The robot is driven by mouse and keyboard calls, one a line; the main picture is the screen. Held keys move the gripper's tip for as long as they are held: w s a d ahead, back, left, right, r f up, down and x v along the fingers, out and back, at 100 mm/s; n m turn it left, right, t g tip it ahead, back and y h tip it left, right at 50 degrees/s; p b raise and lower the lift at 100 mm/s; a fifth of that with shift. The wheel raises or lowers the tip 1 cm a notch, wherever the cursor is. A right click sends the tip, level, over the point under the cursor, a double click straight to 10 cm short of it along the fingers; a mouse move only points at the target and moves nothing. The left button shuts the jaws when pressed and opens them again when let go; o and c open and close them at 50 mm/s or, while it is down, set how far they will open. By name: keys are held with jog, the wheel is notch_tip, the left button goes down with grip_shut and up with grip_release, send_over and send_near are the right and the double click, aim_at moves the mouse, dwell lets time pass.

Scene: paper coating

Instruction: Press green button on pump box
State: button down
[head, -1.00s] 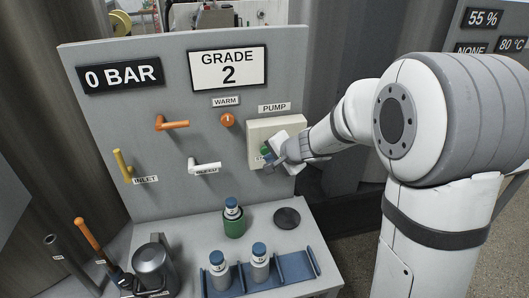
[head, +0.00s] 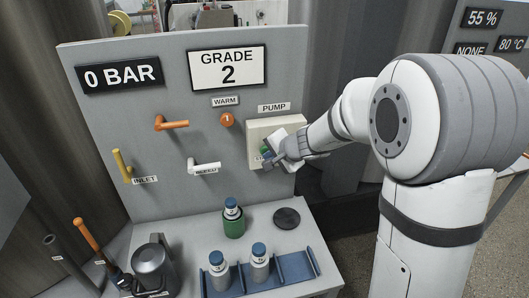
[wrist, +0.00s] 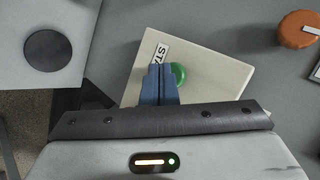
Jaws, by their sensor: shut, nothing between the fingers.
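The pump box (head: 291,128) is a cream box on the grey panel, under the PUMP label (head: 274,107). In the wrist view the fingertips overlap the left edge of the button. I cannot tell whether they touch it. In the head view my gripper (head: 267,163) hides part of the box's lower face.
The panel carries an orange knob (head: 226,120), an orange lever (head: 172,124), a white lever (head: 205,168) and a yellow lever (head: 121,166). The gauge sign (head: 119,75) reads 0 BAR. Bottles, a blue rack (head: 298,268) and a dark disc (head: 287,218) stand below on the bench.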

jog(key=shift+w+a, duration=0.1)
jog(key=shift+w, duration=0.4)
dwell(0.5)
jog(key=shift+s, duration=0.1)
jog(key=shift+s+d+b, duration=0.25)
jog(key=shift+s+b, duration=0.35)
jog(key=shift+s, duration=0.2)
jog(key=s+b, duration=0.1)
jog(key=s, duration=0.1)
jog(key=s+d+b, duration=0.1)
jog(key=s, duration=0.1)
jog(key=shift+s+d, duration=0.2)
jog(key=shift+s, duration=0.2)
dwell(0.5)
